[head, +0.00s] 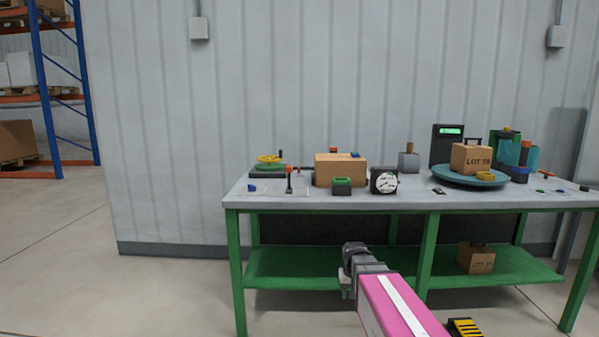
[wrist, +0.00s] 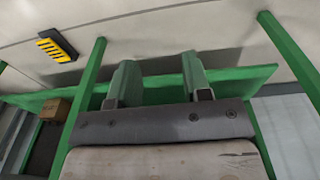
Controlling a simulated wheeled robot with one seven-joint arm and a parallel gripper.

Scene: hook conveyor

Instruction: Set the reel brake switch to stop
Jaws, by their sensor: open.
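I cannot tell for certain which small control is the reel brake switch. An upright black lever with an orange top (head: 289,181) stands near the left front of the bench, beside a yellow wheel on a green disc (head: 268,161). A small dark part on a pale plate (head: 438,191) lies near the front edge, right of the round white dial (head: 384,181). No stop marking is readable. My gripper (head: 349,262) is low in front of the bench, below its top and apart from these things. In the wrist view its two fingers (wrist: 160,80) are spread and empty.
The grey bench top (head: 400,199) on green legs also holds a cardboard box (head: 340,170), a blue-green turntable (head: 445,178) with a LOT box (head: 470,158), and a display unit (head: 447,145). The green lower shelf (head: 300,268) is behind my gripper. Open floor lies left.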

